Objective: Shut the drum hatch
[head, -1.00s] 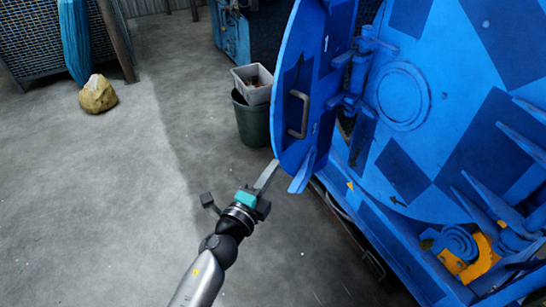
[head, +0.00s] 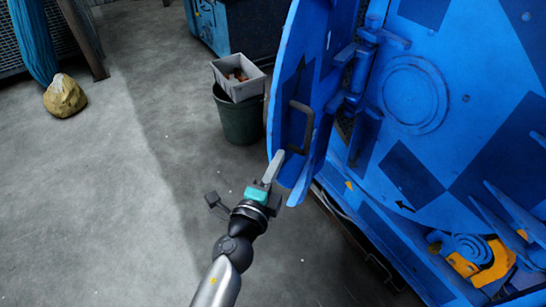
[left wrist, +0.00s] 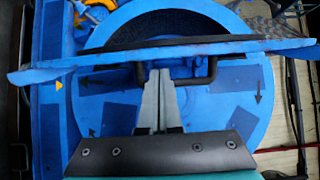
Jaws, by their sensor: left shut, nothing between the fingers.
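The blue drum hatch (head: 290,90) stands open, swung out to the left of the blue drum blaster (head: 450,60) and seen at a steep angle. It carries a grey U-shaped handle (head: 308,128), which also shows dark in the left wrist view (left wrist: 213,70). My left gripper (head: 278,155) is shut and empty, its fingertips at the lower left edge of the hatch, just below the handle. In the left wrist view the closed fingers (left wrist: 160,75) point towards the handle; whether they touch it or the hatch I cannot tell. My right gripper is not in view.
A dark green bin (head: 238,118) with a grey box (head: 239,78) on it stands just left of the hatch. A yellowish rock (head: 65,96) lies farther left. The grey floor (head: 110,210) left of my arm is clear.

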